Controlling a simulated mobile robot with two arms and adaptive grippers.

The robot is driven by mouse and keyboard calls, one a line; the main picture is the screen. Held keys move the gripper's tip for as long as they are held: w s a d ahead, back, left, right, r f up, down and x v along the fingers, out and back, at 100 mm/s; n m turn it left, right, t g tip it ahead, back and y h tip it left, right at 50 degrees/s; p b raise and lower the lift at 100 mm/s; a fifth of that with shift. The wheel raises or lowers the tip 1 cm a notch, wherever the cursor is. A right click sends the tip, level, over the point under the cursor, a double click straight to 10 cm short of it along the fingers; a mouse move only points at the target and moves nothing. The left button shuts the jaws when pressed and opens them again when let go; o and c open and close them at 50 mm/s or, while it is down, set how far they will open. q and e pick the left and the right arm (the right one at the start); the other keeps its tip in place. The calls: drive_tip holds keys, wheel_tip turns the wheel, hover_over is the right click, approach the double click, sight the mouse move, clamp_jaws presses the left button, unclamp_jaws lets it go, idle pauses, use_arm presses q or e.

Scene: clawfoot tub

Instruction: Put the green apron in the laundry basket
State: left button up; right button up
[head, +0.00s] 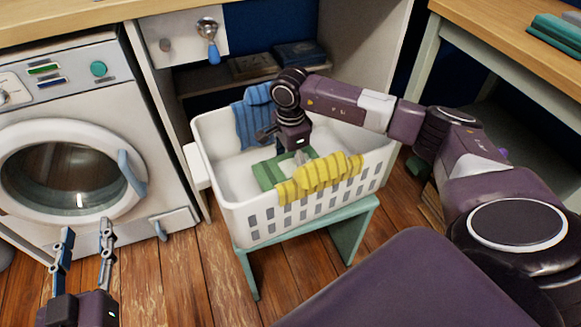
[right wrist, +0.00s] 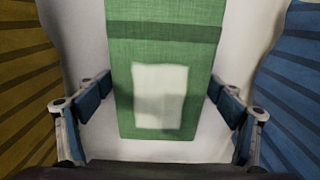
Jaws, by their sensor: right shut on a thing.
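The white laundry basket (head: 262,220) stands on a green stool. The green apron (head: 270,175), with a pale patch, is inside the basket in the head view. In the right wrist view the apron (right wrist: 165,60) hangs or lies between the two fingers. My right gripper (head: 290,150) reaches down into the basket and is shut on the apron; its fingers (right wrist: 165,100) are at the cloth's two sides. My left gripper (head: 84,245) is open and empty at the lower left, away from the basket.
A yellow cloth (head: 320,174) hangs over the basket's front rim and a blue cloth (head: 255,115) over its back left rim. The green stool (head: 350,235) is below. A washing machine (head: 75,150) stands left; a wooden table (head: 530,45) is at the right.

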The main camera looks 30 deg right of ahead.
use_arm(q)
drive_tip(key=shift+r, duration=0.4)
use_arm(e)
drive_tip(key=shift+f, duration=0.1)
use_arm(q)
drive_tip(key=shift+d, duration=0.1)
use_arm(e)
drive_tip(key=o, duration=1.4)
use_arm(q)
drive_tip(key=shift+f, duration=0.25)
